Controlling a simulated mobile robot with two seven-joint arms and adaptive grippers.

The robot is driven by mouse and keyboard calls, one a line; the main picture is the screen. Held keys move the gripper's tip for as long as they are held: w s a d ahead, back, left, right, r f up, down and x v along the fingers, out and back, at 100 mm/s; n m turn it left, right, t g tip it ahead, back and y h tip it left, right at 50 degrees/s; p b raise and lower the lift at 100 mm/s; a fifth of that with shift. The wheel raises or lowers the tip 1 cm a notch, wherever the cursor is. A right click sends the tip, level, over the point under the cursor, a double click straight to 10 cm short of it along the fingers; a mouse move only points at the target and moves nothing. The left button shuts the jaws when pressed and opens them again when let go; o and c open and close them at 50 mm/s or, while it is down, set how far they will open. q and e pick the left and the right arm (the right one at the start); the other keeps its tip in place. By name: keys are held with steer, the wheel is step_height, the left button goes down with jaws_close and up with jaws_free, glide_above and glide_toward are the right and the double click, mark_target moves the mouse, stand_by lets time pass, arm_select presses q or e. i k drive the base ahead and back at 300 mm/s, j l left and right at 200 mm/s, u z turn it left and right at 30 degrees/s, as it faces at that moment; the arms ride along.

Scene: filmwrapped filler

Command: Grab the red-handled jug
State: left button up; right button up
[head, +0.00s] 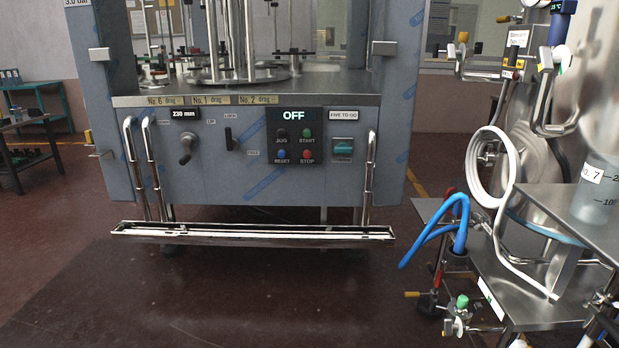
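No red handle on a jug shows in the head view. A translucent grey graduated vessel (594,194) with a white "No. 7" label stands at the right edge on a steel shelf (590,237). The picture cuts it off on the right, so I cannot tell whether it has a handle or what colour that is. Neither of my grippers can be made out in this view.
A grey filling machine (225,170) reading OFF stands ahead, with a low chrome rail (250,232) in front. At right, steel equipment carries a white hose coil (481,168) and blue hoses (432,228). The dark red floor (230,300) between is clear.

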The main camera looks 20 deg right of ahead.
mark_target(458, 184)
steer(key=i+z, duration=0.15)
steer(key=i, duration=0.4)
steer(key=i+j+z, duration=0.1)
steer(key=i, duration=0.45)
steer(key=i+j+z, duration=0.15)
steer(key=i, duration=0.45)
steer(key=i+l+u, duration=0.15)
steer(key=i+u, duration=0.15)
steer(key=i, duration=0.2)
steer(key=i+l+u, duration=0.3)
steer(key=i, duration=0.2)
steer(key=u, duration=7.5)
